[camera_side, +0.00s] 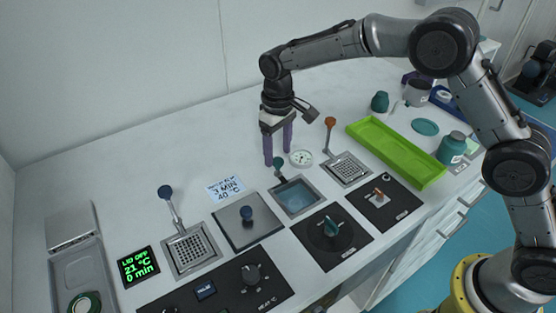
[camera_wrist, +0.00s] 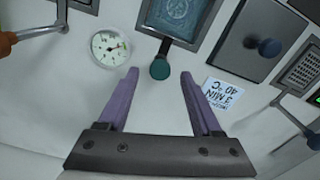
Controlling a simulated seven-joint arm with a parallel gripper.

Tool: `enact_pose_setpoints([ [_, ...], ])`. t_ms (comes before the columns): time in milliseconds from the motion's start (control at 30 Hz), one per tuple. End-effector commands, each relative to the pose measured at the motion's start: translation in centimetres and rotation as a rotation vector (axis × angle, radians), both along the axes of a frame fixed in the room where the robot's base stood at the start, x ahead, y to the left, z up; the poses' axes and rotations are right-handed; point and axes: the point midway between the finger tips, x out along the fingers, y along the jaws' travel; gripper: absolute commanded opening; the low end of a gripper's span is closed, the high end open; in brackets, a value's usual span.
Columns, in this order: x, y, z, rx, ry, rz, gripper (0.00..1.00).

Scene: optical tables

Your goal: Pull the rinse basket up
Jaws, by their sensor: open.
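Three square wells have knobbed handles, and no label tells which holds the rinse basket. The middle well (camera_side: 297,196) holds blue liquid and has a teal knob (camera_side: 279,161); any basket in it is submerged. To its right is a perforated basket (camera_side: 348,168) with an orange knob (camera_side: 330,121). To the left is a perforated basket (camera_side: 191,251) with a blue knob (camera_side: 165,191). My gripper (camera_side: 279,161) is open and empty, pointing down by the teal knob. In the wrist view, the teal knob (camera_wrist: 160,69) appears between the purple fingertips (camera_wrist: 160,73), with no visible contact.
A round dial gauge (camera_side: 301,158) lies close to the fingers. A lid with a blue knob (camera_side: 247,215), a card reading 3 MIN 40 °C (camera_side: 226,189) and control panels (camera_side: 332,237) surround the wells. A green tray (camera_side: 395,150) is at right. The counter behind is clear.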

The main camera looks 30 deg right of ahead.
Motion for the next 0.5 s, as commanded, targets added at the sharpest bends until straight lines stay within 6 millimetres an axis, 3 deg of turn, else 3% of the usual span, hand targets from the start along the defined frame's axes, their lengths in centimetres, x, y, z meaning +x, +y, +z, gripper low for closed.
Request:
enact_pose_setpoints([
  [200,0.0,0.0,-2.8,0.0,0.001,0.0,0.66],
  [500,0.0,0.0,-3.7,0.0,0.0,0.0,0.66],
])
